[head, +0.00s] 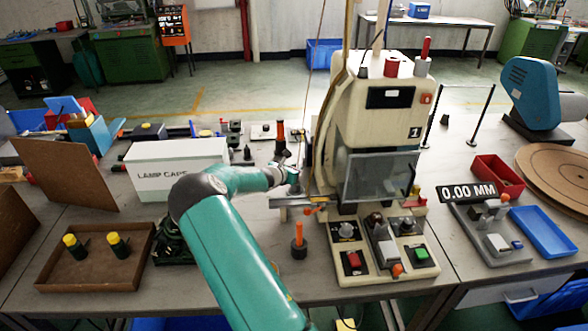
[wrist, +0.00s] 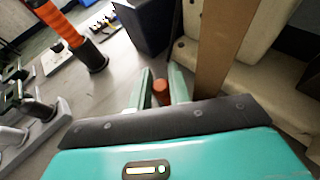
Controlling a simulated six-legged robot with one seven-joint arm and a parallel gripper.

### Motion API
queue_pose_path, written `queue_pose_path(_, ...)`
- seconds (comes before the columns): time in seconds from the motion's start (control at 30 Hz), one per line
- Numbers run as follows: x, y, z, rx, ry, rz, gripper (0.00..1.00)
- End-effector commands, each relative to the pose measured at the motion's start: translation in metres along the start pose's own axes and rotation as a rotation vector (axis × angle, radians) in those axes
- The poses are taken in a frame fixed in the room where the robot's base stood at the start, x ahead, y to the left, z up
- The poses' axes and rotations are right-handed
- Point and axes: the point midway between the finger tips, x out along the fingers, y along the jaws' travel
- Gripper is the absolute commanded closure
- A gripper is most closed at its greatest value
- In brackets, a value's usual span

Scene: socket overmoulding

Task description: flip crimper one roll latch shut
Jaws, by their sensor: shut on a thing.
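Crimper one (head: 375,110) is the cream machine marked 1, with a clear guard at its front. My gripper (head: 292,172) is at the left side of its frame, beside the tan strip. In the wrist view my gripper (wrist: 160,90) has a red-orange knob (wrist: 162,93) between its two pale green fingers and is shut on it. The knob looks like the end of the roll latch; the rest of the latch is hidden, so I cannot tell its angle. The cream crimper body (wrist: 255,65) is just right of the fingers in the wrist view.
The tan strip (wrist: 214,50) stands close to the right finger. An orange-handled tool (head: 299,242) stands upright in front of the crimper. The control panel (head: 384,256) with buttons is at the crimper's front.

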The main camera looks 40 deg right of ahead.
Motion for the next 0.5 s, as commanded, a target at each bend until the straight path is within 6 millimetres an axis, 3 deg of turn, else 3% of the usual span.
queue_pose_path(0.5, -0.0009, 0.0004, 0.0017, -0.02, 0.01, 0.047, 1.0)
